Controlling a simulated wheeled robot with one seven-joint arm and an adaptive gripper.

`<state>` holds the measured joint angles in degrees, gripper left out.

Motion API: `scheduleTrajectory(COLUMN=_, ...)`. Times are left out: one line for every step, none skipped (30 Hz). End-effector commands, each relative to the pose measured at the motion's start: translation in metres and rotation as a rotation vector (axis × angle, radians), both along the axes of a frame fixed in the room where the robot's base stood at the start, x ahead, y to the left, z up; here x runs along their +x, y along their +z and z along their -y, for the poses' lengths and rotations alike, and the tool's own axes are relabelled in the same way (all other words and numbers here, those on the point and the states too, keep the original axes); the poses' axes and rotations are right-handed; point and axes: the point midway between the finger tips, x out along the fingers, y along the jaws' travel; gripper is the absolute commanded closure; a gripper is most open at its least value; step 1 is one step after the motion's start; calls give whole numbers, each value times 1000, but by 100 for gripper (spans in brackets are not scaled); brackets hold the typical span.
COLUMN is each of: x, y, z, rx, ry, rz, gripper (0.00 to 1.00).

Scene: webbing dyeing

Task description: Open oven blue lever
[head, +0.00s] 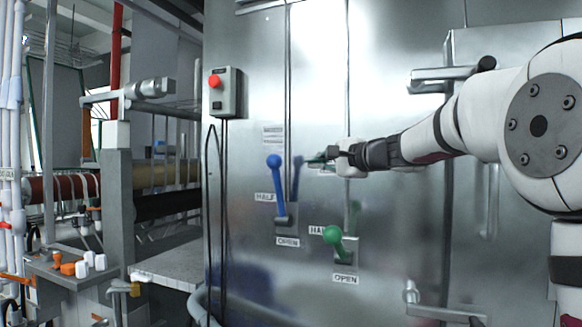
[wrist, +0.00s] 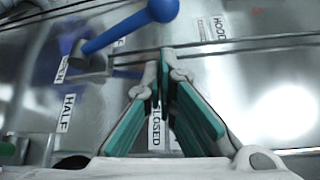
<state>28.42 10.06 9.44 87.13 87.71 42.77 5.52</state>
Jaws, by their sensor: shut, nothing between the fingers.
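The blue lever (head: 278,187) is on the metal oven front (head: 380,60), its round knob up and its pivot at the bottom by an OPEN label. It leans slightly left, near the HALF label. In the wrist view the blue lever (wrist: 125,30) lies at the upper left, apart from the fingers. My gripper (head: 310,161) is to the right of the blue knob, pointing left, close to the panel. In the wrist view my gripper (wrist: 162,75) shows its fingertips together, with nothing between them. Its fingers partly cover a CLOSED label.
A green lever (head: 335,238) with HALF and OPEN labels sits lower right of the blue one. A grey box with a red button (head: 226,92) is at the upper left. Door handles (head: 450,76) are at the right. Rollers and a small table (head: 165,262) stand at the left.

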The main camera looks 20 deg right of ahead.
Motion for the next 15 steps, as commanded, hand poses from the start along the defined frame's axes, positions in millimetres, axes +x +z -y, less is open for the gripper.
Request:
scheduleTrajectory(x=1, y=0, z=-1, rx=0, ry=1, rz=-1, gripper=100)
scheduleTrajectory(x=1, y=0, z=-1, rx=0, ry=1, rz=-1, gripper=100)
scheduleTrajectory(x=3, y=-1, z=-2, rx=0, ry=2, rz=-1, gripper=100)
scheduleTrajectory(x=5, y=-1, z=-3, rx=0, ry=3, rz=-1, gripper=100)
scheduleTrajectory(x=8, y=-1, z=-4, rx=0, ry=3, rz=-1, gripper=100)
scheduleTrajectory(x=12, y=-2, z=-6, rx=0, ry=3, rz=-1, gripper=100)
scheduleTrajectory(x=16, y=-2, z=-8, rx=0, ry=3, rz=-1, gripper=100)
scheduleTrajectory(x=20, y=-3, z=-10, rx=1, ry=4, rz=-2, gripper=100)
scheduleTrajectory(x=26, y=-3, z=-14, rx=1, ry=5, rz=-2, gripper=100)
scheduleTrajectory(x=31, y=-4, z=-16, rx=0, ry=4, rz=-3, gripper=100)
scheduleTrajectory(x=36, y=-4, z=-18, rx=0, ry=4, rz=-3, gripper=100)
scheduleTrajectory(x=43, y=-5, z=-21, rx=-1, ry=4, rz=-2, gripper=100)
scheduleTrajectory(x=48, y=-6, z=-23, rx=-1, ry=4, rz=-2, gripper=100)
scheduleTrajectory(x=52, y=-6, z=-25, rx=-1, ry=4, rz=-2, gripper=100)
scheduleTrajectory(x=58, y=-6, z=-28, rx=-1, ry=4, rz=-2, gripper=100)
